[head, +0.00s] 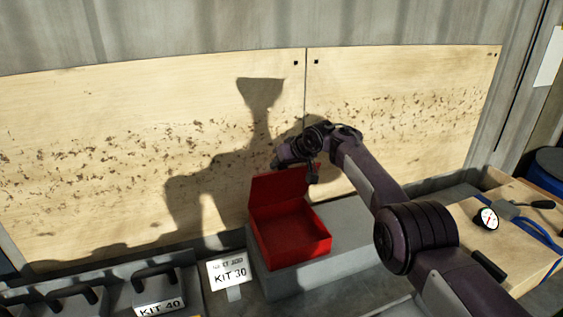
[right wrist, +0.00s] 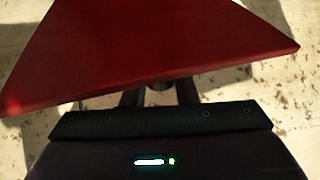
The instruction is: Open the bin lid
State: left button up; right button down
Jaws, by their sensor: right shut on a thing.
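The red bin (head: 300,243) sits on a grey block in the middle of the head view. Its lid (head: 279,187) stands raised at the back, steeply tilted, and the inside of the bin shows. My right gripper (head: 311,177) is at the top right edge of the lid, shut on it. In the right wrist view the red lid (right wrist: 160,50) fills the upper part and hides the fingertips; the fingers (right wrist: 158,97) reach behind it. My left gripper is in neither view.
A sign reading KIT 30 (head: 229,271) stands left of the bin. Grey kit boxes with black handles (head: 158,290) stand farther left. A plywood panel (head: 120,150) rises close behind the bin.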

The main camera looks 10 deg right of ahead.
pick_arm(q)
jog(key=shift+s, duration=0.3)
pick_arm(e)
jog(key=c, duration=1.1)
grip_release()
jog(key=shift+w+a+f, duration=0.1)
jog(key=shift+f, duration=0.05)
jog(key=shift+c, duration=0.2)
jog(key=shift+s+d+r, duration=0.25)
jog(key=shift+d+r, duration=0.2)
jog(key=shift+r, duration=0.15)
jog(key=shift+s+d+r, duration=0.2)
jog(key=shift+s+r, duration=0.2)
jog(key=shift+s, duration=0.25)
jog(key=b+v, duration=0.1)
jog(key=v, duration=0.2)
jog(key=shift+s+r+b, duration=0.1)
jog(key=shift+b, duration=0.2)
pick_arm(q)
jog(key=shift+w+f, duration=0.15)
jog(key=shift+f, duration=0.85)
pick_arm(e)
jog(key=shift+v, duration=0.8)
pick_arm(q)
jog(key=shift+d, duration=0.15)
